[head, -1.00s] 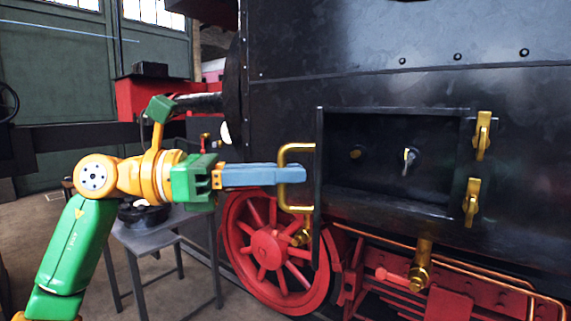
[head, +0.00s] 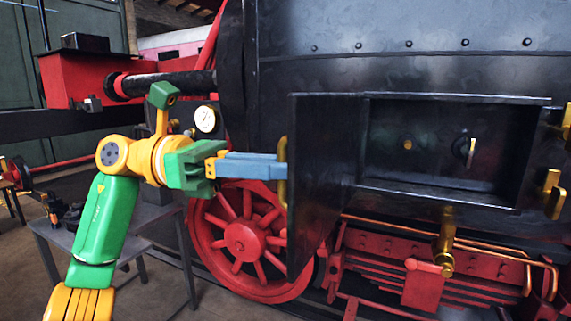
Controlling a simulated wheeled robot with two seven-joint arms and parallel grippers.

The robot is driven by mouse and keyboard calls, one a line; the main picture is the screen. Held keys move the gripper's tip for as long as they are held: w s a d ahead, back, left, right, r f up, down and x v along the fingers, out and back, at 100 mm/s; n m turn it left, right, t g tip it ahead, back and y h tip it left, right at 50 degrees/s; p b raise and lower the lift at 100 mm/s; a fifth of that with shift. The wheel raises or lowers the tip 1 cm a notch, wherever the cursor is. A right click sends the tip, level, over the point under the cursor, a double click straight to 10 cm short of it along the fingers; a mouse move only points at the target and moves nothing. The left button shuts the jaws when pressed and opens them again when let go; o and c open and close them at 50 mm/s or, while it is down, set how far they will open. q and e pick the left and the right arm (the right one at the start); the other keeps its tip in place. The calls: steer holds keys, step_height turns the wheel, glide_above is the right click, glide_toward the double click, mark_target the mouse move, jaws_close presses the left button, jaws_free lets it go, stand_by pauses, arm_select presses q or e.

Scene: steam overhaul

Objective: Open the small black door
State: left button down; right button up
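The small black door (head: 325,165) stands swung out on the left side of a recessed black compartment (head: 440,145) in the engine's flank. Its brass handle (head: 283,172) is on the door's left face, seen nearly edge-on. My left gripper (head: 283,166) has its blue fingers at the handle. The fingers look close together, but their tips are partly hidden by the handle and door, so I cannot tell how firmly they hold it. Inside the compartment are a brass knob (head: 407,145) and a small valve or lever (head: 468,150). My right gripper is not in view.
Brass latches (head: 553,194) sit to the right of the opening. Below are a brass pipe fitting (head: 445,242), copper pipes and a red wheel (head: 240,238). A grey table (head: 110,245) stands at the left behind my arm. A round gauge (head: 205,119) is behind the gripper.

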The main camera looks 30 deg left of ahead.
arm_select(q)
steer(key=shift+a, duration=0.2)
stand_by(0.3)
steer(key=c, duration=1.2)
jaws_free()
steer(key=shift+w, duration=0.1)
steer(key=shift+o, duration=0.2)
steer(key=v, duration=0.7)
